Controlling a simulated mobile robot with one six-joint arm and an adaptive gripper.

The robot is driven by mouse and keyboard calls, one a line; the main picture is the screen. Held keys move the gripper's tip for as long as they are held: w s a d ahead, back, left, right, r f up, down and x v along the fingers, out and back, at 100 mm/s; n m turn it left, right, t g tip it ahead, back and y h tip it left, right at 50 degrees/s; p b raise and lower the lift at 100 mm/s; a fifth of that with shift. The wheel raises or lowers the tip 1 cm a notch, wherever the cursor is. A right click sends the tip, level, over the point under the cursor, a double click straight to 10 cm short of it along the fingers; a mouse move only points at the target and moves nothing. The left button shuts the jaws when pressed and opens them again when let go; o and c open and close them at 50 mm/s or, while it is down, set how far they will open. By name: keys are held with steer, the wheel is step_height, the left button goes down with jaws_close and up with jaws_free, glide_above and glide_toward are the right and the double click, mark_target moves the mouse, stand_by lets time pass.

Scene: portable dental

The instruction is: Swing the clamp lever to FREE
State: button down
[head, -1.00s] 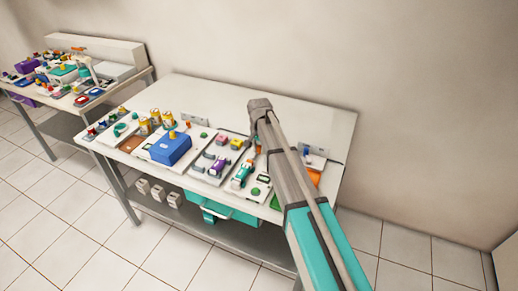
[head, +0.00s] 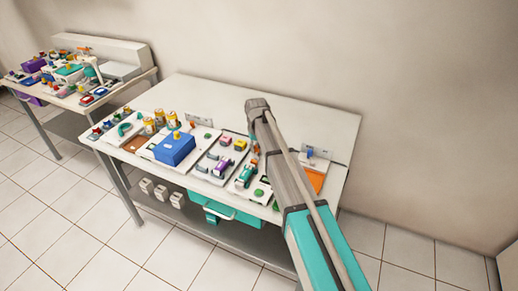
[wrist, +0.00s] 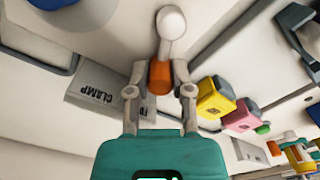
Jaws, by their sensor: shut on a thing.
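In the wrist view, the clamp lever (wrist: 169,40) is a pale rod with a rounded end and an orange grip (wrist: 160,78). My gripper (wrist: 160,72) is shut on the lever, with one finger on each side of the orange grip. A grey plate marked CLAMP (wrist: 100,96) lies just left of and below the lever. Part of its other lettering is hidden by my left finger, so the FREE mark cannot be read in full. In the head view my arm largely hides the lever and the gripper.
Yellow (wrist: 214,98) and pink (wrist: 241,117) blocks sit close to the right of my gripper. In the head view, a blue box (head: 174,148) and several small devices crowd the table's front. The table's back strip (head: 215,95) is mostly clear.

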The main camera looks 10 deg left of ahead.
steer(key=shift+s+a+n, duration=0.1)
steer(key=shift+a+n, duration=0.15)
steer(key=shift+n, duration=0.5)
steer(key=shift+s+a+n, duration=0.1)
steer(key=shift+a+n, duration=0.15)
steer(key=shift+n, duration=0.5)
steer(key=c, duration=0.5)
jaws_free()
steer(key=shift+w, duration=0.1)
steer(key=shift+d+m, duration=0.1)
steer(key=shift+m, duration=0.2)
